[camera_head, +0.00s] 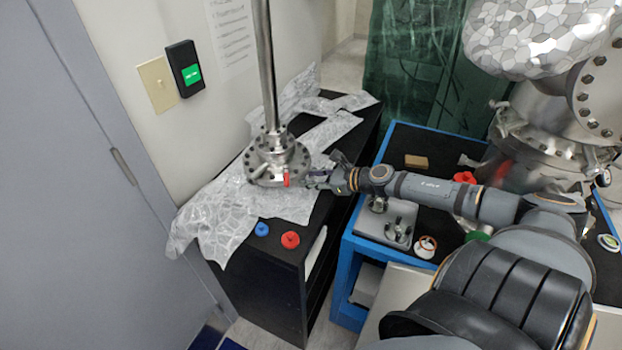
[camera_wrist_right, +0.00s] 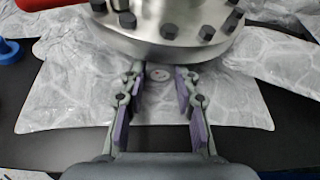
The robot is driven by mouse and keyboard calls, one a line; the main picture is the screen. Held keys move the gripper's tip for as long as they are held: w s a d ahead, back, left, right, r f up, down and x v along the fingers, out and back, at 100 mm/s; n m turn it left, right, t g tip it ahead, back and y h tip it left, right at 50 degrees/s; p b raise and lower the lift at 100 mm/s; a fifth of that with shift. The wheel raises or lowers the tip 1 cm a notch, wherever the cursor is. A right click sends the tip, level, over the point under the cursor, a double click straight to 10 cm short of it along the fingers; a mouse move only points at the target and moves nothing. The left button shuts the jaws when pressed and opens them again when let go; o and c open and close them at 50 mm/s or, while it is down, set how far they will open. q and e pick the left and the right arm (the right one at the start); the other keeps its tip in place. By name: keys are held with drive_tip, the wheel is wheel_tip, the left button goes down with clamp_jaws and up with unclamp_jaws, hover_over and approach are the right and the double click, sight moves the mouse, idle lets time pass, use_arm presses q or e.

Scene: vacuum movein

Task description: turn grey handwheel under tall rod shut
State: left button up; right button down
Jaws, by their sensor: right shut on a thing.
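A tall metal rod (camera_head: 264,70) rises from a bolted steel flange assembly (camera_head: 277,158) on the black cabinet at the left. My right gripper (camera_head: 314,179) reaches in from the right, beside the flange. My left gripper is not in view.
A red part (camera_head: 287,180) sticks out of the flange, close to my right gripper. A blue knob (camera_head: 262,229) and a red knob (camera_head: 290,240) lie on the black cabinet (camera_head: 262,275). Crumpled foil (camera_head: 215,215) lies around the flange. A blue-edged bench (camera_head: 352,245) stands under my right arm.

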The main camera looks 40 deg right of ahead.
drive_tip(key=m+y+b, duration=0.1)
drive_tip(key=m, duration=0.1)
drive_tip(key=shift+d+m+g+y, duration=0.1)
drive_tip(key=shift+m+g+y, duration=0.2)
drive_tip(key=shift+g, duration=0.1)
drive_tip(key=c, duration=1)
unclamp_jaws()
